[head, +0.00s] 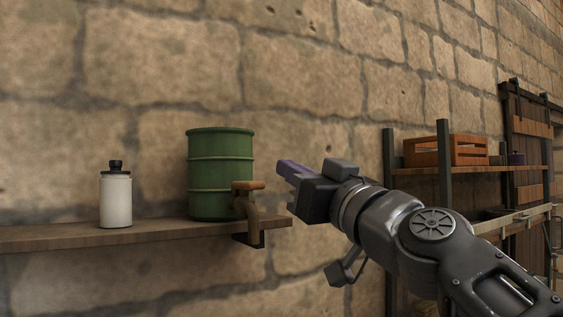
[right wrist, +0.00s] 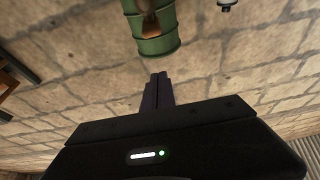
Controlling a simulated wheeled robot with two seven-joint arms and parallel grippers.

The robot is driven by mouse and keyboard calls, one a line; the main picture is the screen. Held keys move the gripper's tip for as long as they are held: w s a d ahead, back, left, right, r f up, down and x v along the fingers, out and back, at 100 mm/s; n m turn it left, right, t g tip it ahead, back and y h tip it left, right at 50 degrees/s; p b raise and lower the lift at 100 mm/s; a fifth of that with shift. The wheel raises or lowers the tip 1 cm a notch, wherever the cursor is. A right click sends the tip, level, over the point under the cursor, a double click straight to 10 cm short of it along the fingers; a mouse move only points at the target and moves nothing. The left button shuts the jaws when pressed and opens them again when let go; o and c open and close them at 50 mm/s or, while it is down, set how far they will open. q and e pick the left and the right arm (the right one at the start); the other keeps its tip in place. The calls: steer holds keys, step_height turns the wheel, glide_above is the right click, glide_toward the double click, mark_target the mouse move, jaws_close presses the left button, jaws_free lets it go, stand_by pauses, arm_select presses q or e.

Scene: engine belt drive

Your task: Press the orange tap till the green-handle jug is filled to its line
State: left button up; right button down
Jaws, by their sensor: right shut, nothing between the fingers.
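The orange-brown tap (head: 248,186) is on the front right of a green barrel (head: 221,160). The barrel stands at the right end of a wooden wall shelf (head: 110,236). My right gripper (head: 285,168) is shut and empty, to the right of the tap and apart from it, its purple-grey fingers pointing left towards the barrel. In the right wrist view the shut fingers (right wrist: 158,78) lie just below the barrel (right wrist: 157,46), and the tap (right wrist: 149,25) shows against its side. The green-handle jug shows in neither view. My left gripper is not in view.
A white bottle with a black cap (head: 116,196) stands left of the barrel on the shelf. A stone wall (head: 300,70) is behind. At right, a rack (head: 444,165) holds an orange crate (head: 455,150) and a small dark pot (head: 516,158). The space between gripper and tap is clear.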

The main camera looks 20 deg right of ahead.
steer(key=shift+w, duration=0.15)
step_height(320, 180, up, 3)
steer(key=p, duration=0.6)
glide_above(248, 185)
steer(key=s+d, duration=0.2)
steer(key=s, duration=0.1)
steer(key=shift+w+d+f+b, duration=0.1)
steer(key=shift+w+f+b, duration=0.15)
steer(key=shift+f+b, duration=0.7)
steer(key=shift+w+f+b, duration=0.25)
steer(key=shift+f+b, duration=0.7)
